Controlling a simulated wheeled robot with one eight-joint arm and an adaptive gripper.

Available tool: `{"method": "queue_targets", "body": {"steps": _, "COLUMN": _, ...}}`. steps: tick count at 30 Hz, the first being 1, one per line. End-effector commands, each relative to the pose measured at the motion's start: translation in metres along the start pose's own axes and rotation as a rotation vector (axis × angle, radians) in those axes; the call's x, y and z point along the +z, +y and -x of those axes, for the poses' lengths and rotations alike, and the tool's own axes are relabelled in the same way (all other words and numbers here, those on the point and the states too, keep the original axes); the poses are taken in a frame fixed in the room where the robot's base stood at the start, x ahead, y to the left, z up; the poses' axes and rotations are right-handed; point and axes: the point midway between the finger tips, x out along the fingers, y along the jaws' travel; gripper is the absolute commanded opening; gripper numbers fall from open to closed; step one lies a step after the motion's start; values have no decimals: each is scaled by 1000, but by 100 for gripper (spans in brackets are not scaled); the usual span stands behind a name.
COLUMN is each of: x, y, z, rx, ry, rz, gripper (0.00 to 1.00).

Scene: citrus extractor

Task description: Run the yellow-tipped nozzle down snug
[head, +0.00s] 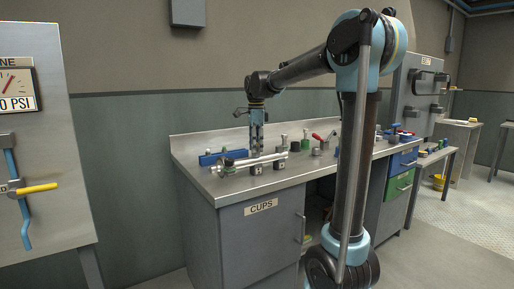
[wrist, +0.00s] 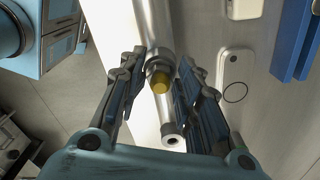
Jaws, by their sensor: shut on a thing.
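The yellow-tipped nozzle (wrist: 160,83) sits between my fingertips in the wrist view, a yellow end in a grey metal collar. It is in line with a shiny metal tube (wrist: 155,25). My gripper (wrist: 164,66) is shut on the nozzle, with one finger on each side of the collar. In the head view my gripper (head: 256,143) points down over the metal tube (head: 258,160), which lies across black blocks on the bench. The nozzle is too small to make out there. How far it is seated cannot be told.
A second, grey nozzle-like fitting (wrist: 172,138) is close to the held one. A blue bar (head: 222,156) lies behind the tube on the steel bench (head: 215,190). Red- and green-handled parts (head: 317,137) stand to the right. The bench's front left is clear.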

Motion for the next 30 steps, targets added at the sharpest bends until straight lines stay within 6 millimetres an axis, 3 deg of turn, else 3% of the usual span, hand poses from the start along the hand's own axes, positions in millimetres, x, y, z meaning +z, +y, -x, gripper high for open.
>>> {"method": "queue_targets", "body": {"steps": 7, "x": 0, "y": -3, "z": -2, "rx": -6, "ry": -1, "rz": -134, "gripper": 20}}
{"method": "queue_targets", "body": {"steps": 30, "x": 1, "y": -3, "z": -2, "rx": -7, "ry": -4, "rz": -296, "gripper": 20}}
